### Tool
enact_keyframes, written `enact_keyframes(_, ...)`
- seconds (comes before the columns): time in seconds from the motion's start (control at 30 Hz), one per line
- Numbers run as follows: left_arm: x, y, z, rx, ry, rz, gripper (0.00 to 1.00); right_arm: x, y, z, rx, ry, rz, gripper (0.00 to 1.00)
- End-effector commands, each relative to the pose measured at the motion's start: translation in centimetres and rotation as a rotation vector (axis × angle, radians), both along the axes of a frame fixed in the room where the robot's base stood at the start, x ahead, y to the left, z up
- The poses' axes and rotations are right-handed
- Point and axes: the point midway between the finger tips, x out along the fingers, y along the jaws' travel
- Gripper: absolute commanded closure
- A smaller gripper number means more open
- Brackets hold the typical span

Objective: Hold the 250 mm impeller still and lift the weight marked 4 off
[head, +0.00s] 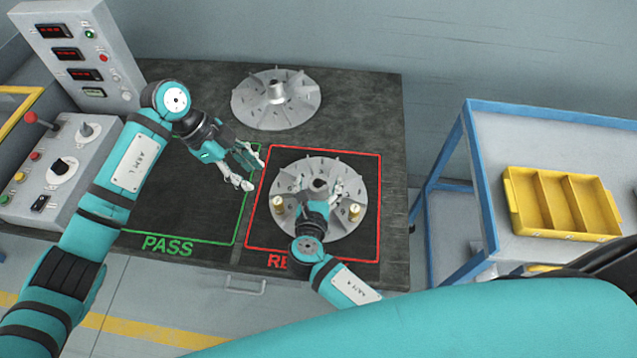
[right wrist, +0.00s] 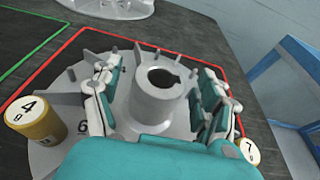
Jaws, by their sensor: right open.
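A grey impeller (head: 345,228) with a raised hub (right wrist: 157,105) lies inside the red square; I cannot read its size. The brass weight marked 4 (right wrist: 40,122) stands on its left side and also shows in the head view (head: 278,205). A second brass weight, apparently marked 7 (right wrist: 250,151), stands on the right side (head: 354,211). My right gripper (right wrist: 158,85) is open, its fingers on either side of the hub with gaps. My left gripper (head: 257,174) is open and empty, left of the impeller, above the line between the squares.
Another bare impeller (head: 276,110) lies at the back of the dark bench (head: 370,95). The green PASS square (head: 165,205) looks empty. A control box (head: 50,165) and a display panel (head: 75,50) stand left. A yellow divided tray (head: 562,204) sits on the blue-framed cart (head: 500,130) at right.

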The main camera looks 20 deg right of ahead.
Motion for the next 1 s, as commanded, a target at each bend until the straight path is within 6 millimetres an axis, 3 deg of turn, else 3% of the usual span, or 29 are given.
enact_keyframes(0.3,0.00,0.00,0.00,0.000,0.000,0.000,0.62,0.27,-0.12,-0.08,0.000,0.000,0.000,0.24)
enact_keyframes(0.9,0.00,-0.01,0.00,0.000,0.000,0.000,0.62,0.23,-0.09,-0.08,0.000,0.000,0.001,1.00)
enact_keyframes(1.0,0.00,-0.01,0.00,0.000,0.000,0.000,0.62,0.25,-0.09,-0.07,0.001,-0.001,0.001,1.00)
